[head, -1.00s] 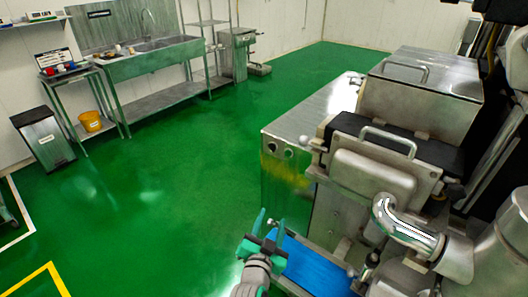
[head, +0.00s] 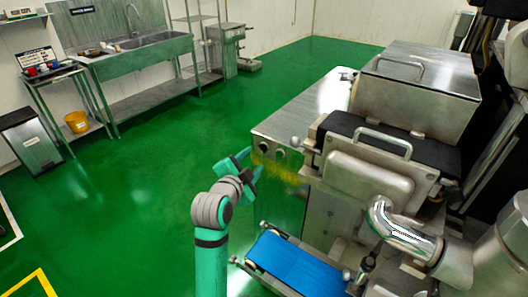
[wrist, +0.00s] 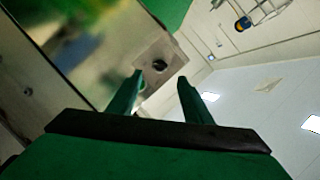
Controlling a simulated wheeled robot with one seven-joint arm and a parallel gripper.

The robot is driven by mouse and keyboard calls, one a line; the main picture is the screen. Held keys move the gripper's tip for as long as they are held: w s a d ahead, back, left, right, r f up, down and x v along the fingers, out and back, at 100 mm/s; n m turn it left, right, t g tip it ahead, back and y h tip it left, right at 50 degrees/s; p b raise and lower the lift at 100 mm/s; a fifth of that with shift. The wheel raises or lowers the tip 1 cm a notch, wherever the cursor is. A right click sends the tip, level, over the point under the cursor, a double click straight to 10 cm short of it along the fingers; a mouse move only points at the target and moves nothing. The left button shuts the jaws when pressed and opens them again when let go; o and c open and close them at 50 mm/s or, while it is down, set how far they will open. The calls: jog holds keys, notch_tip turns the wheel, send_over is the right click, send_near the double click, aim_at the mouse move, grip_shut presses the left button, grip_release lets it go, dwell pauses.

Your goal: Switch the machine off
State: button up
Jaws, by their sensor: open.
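The steel encrusting machine (head: 325,190) stands at the right in the head view. Two round dark knobs, a left one (head: 264,144) and a right one (head: 280,152), sit near the top of its end face. My gripper (head: 252,163) is raised beside that face, just below and left of the knobs. Its green fingers are open and empty. In the wrist view, one dark knob (wrist: 159,66) on a steel plate shows ahead, between the fingertips (wrist: 160,79) and apart from them. I cannot tell which knob it is, nor its setting.
A blue conveyor belt (head: 295,265) juts out low at the machine's front, right of my arm. A small ball-ended lever (head: 297,141) sticks out near the knobs. The green floor (head: 140,190) to the left is clear. A sink bench (head: 150,60) stands at the back left.

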aim_at(262, 149)
jog(key=shift+x, duration=4.05)
jog(key=shift+d, duration=0.1)
jog(key=shift+c, duration=0.3)
